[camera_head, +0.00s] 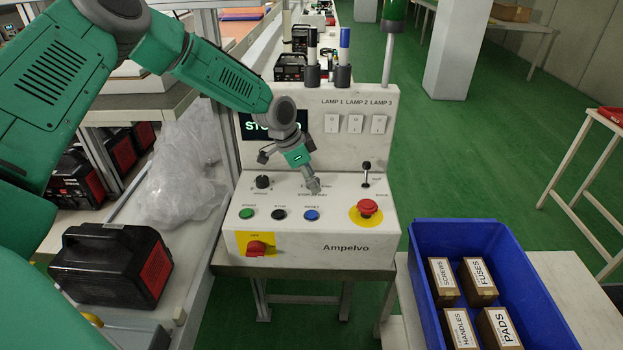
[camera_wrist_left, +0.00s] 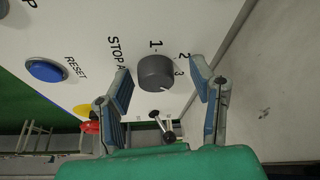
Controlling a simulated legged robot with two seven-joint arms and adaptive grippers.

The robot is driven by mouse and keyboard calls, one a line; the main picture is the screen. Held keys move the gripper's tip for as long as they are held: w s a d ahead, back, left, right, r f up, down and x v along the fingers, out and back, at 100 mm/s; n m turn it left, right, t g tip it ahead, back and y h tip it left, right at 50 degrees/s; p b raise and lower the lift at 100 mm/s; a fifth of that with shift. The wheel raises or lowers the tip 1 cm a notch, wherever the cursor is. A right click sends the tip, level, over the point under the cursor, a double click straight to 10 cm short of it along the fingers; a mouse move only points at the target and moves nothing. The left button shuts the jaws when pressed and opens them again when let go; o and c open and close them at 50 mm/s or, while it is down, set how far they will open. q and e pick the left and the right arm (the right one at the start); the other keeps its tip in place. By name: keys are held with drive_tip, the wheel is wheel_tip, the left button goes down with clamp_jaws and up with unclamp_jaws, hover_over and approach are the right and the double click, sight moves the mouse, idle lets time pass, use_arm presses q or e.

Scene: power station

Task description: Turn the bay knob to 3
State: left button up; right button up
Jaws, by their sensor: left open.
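The bay knob (camera_wrist_left: 156,72) is a dark grey round knob on the white panel, with the marks 1, 2 and 3 around it in the left wrist view. A small pale mark shows at its lower edge; I cannot tell for sure which number it points to. My left gripper (camera_wrist_left: 161,95) is open, with one blue-padded finger on either side of the knob and visible gaps to it. My right gripper is not in view.
The console also has a second black knob (camera_head: 263,182), a blue reset button (camera_head: 311,215), a red emergency stop (camera_head: 367,208), a lever (camera_head: 366,175) and a red switch (camera_head: 257,248). A blue crate (camera_head: 418,262) with several boxes stands to the right.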

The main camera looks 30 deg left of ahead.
use_arm(q)
drive_tip(key=v, duration=1.1)
drive_tip(key=shift+a+r, duration=0.15)
drive_tip(key=shift+r, duration=0.25)
